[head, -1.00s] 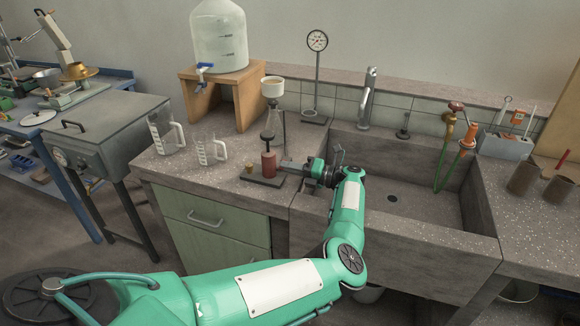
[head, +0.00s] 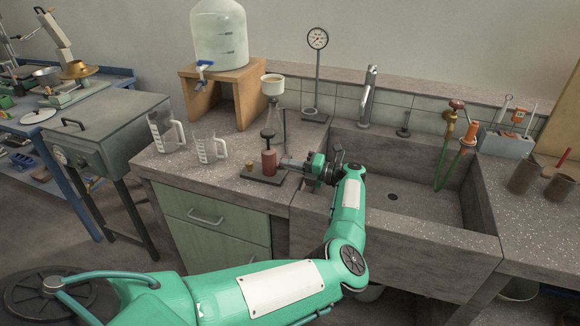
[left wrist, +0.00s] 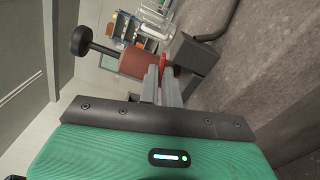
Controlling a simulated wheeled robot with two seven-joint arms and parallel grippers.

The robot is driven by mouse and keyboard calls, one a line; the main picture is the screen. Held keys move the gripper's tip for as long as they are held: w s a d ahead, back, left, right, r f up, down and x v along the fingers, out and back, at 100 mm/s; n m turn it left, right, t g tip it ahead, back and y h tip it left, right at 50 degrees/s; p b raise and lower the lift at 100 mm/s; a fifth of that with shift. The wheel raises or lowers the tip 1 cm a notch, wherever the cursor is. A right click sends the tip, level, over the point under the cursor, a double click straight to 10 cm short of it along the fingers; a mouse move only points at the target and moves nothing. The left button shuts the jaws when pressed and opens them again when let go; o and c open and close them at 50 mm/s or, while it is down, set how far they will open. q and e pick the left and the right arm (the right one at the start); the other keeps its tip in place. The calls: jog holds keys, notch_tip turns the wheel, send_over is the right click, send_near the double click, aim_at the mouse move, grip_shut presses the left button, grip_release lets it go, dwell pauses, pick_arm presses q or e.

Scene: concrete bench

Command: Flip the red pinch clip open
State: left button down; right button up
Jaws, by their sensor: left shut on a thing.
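The red pinch clip (left wrist: 164,60) shows in the left wrist view as a small bright red piece between my fingertips. In the head view I cannot make it out behind the gripper tips. My left gripper (head: 284,162) reaches in from the sink side, beside the filter stand; its fingers also show in the left wrist view (left wrist: 161,74), shut on the clip. A brown-red cylinder (head: 269,163) stands on the dark base (head: 262,178) right beside the fingertips. My right gripper is in neither view.
Glass jugs (head: 209,150) stand to the left, and a wooden stand (head: 246,95) with a water tank is behind. The sink (head: 410,180) lies to the right under my forearm.

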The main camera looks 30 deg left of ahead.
pick_arm(q)
jog(key=shift+r+m, duration=0.15)
jog(key=shift+m, duration=0.75)
jog(key=m, duration=0.2)
jog(key=shift+r+m, duration=0.5)
jog(key=shift+m, duration=0.8)
jog(key=shift+w+r+m+p, duration=0.15)
jog(key=shift+m+p, duration=0.2)
jog(key=shift+m, duration=0.45)
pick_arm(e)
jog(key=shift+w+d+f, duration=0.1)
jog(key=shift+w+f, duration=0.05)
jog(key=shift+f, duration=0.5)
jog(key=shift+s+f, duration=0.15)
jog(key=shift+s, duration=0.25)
pick_arm(q)
jog(key=c, duration=1.9)
grip_release()
jog(key=shift+d, duration=0.1)
